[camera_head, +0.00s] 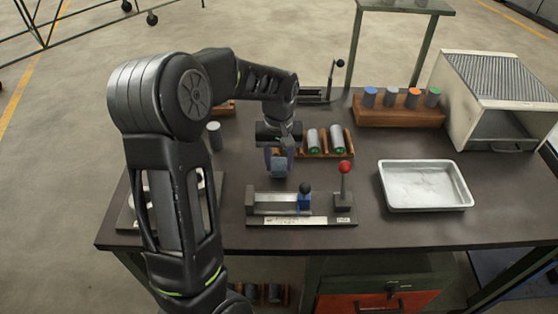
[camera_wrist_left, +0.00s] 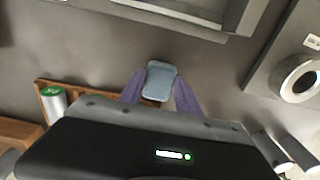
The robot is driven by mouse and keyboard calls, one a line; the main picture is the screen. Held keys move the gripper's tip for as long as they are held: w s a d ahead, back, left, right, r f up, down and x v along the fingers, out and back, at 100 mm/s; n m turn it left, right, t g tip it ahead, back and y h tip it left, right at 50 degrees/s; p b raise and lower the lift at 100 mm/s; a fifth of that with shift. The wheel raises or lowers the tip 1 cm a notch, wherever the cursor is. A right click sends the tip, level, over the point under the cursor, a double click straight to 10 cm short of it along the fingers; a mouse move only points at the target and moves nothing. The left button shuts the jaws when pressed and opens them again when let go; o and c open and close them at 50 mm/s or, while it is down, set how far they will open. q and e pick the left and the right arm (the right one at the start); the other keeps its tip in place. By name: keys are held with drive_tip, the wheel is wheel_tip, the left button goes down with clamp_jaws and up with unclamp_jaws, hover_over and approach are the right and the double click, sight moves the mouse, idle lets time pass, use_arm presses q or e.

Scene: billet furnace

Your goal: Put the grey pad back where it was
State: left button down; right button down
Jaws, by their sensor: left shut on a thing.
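My left gripper (camera_head: 279,162) is over the middle of the dark table, fingers pointing down. Its two purple fingers are shut on a small blue-grey block (camera_head: 279,170), which looks like the grey pad. The left wrist view shows the pad (camera_wrist_left: 160,82) between the fingertips of my left gripper (camera_wrist_left: 159,92). In the head view it is just behind the grey fixture (camera_head: 280,203) with a blue slider and black knob, and left of a wooden rack (camera_head: 322,154). I cannot tell whether the pad touches the table. My right gripper is not in view.
A metal tray (camera_head: 425,208) lies at the right. A wooden block (camera_head: 398,114) with several colour-topped cylinders and a white ribbed box (camera_head: 500,95) stand behind it. A red-knobbed lever (camera_head: 345,168) rises beside the fixture. A grey cylinder (camera_head: 215,136) stands left.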

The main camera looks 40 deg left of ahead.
sight(279, 167)
use_arm(q)
drive_tip(key=shift+f, duration=0.15)
drive_tip(key=c, duration=0.9)
unclamp_jaws()
drive_tip(key=shift+o, duration=0.2)
wheel_tip(279, 167, up, 12)
drive_tip(key=shift+r, duration=0.2)
drive_tip(key=shift+s+d, duration=0.1)
